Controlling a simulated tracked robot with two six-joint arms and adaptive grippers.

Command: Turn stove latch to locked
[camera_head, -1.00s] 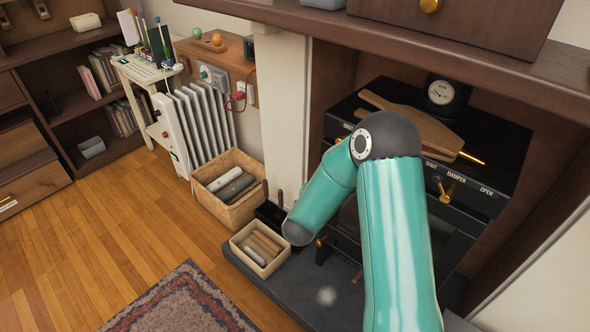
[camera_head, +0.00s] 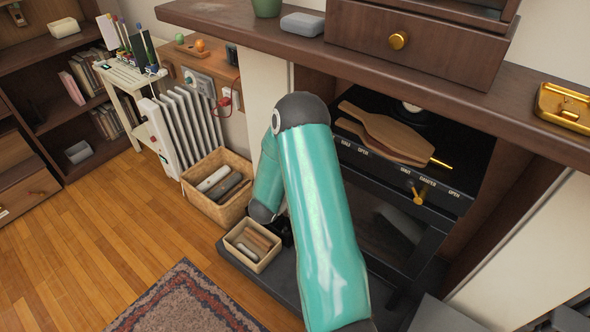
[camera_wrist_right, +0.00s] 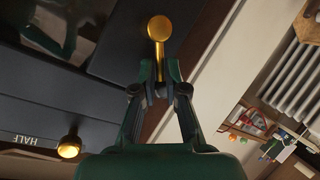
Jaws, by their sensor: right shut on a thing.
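The black stove (camera_head: 465,149) stands in the recess under the mantel, with a brass damper lever (camera_head: 418,193) on its front panel. In the right wrist view, my right gripper (camera_wrist_right: 160,72) is shut on the stem of the brass stove latch (camera_wrist_right: 160,29). The latch's round end sticks out past the fingertips, against the dark stove front. A second brass knob (camera_wrist_right: 69,146) shows near the word HALF. In the head view my teal right arm hides the right gripper and the latch. My left gripper is in neither view.
Wooden paddle-like boards (camera_head: 385,130) lie on the stove top. A wicker basket (camera_head: 232,207) and a small box of sticks (camera_head: 243,262) stand left of my arm. A white radiator (camera_head: 187,125) is behind them. The wooden floor (camera_head: 100,235) at left is clear beside the rug (camera_head: 178,300).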

